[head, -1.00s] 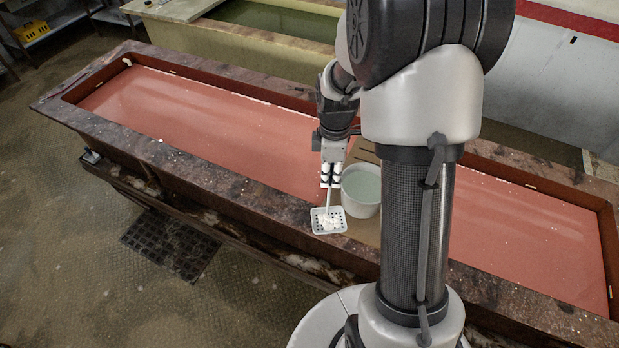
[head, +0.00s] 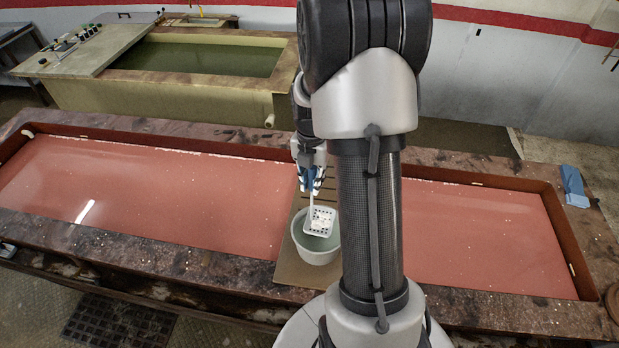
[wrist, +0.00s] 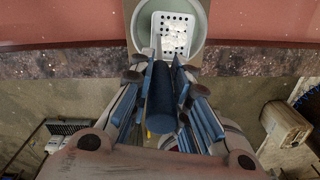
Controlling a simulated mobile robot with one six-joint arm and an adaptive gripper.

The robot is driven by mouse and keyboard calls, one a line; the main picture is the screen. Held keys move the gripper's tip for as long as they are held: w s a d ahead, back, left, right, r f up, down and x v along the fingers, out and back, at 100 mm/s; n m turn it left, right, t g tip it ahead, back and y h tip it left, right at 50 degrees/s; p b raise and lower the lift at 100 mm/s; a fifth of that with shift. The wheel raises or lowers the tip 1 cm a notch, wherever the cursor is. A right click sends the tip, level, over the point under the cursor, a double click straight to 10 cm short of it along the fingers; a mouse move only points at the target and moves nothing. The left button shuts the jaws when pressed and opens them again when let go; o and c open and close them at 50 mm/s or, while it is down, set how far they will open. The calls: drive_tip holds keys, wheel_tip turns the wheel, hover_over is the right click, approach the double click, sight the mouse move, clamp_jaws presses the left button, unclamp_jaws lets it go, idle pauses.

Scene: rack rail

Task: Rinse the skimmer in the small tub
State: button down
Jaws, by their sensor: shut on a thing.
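My gripper (head: 311,180) is shut on the handle of the skimmer (head: 319,222), a white square basket with holes and some white bits on it. The small tub (head: 319,256) is a round white bucket of pale greenish water on a tan board. The skimmer's basket is over the tub's opening, tilted; I cannot tell whether it touches the water. In the wrist view the skimmer (wrist: 172,36) lies in front of my gripper (wrist: 163,72), inside the outline of the tub (wrist: 198,40). The handle is mostly hidden between the fingers there.
A long trough of red liquid (head: 140,200) with a stained stone rim runs left and right of the tub. The tan board (head: 290,268) spans it. A blue cloth (head: 572,186) lies on the right rim. A green-water tank (head: 200,58) stands behind.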

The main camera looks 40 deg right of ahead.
drive_tip(key=shift+w+d+f+b, duration=0.15)
drive_tip(key=shift+f+b, duration=0.2)
drive_tip(key=shift+f, duration=0.3)
drive_tip(key=shift+w+a+f+b, duration=0.15)
drive_tip(key=shift+f+b, duration=0.15)
drive_tip(key=shift+f, duration=0.3)
wheel_tip(320, 180, down, 8)
drive_tip(key=b, duration=0.6)
drive_tip(key=shift+s+f, duration=0.1)
drive_tip(key=shift+f, duration=0.1)
drive_tip(key=shift+d+r, duration=0.1)
drive_tip(key=shift+f+b, duration=0.45)
drive_tip(key=shift+b, duration=0.1)
drive_tip(key=shift+r, duration=0.45)
idle(0.7)
drive_tip(key=shift+r+p, duration=3.2)
drive_tip(key=shift+r, duration=1)
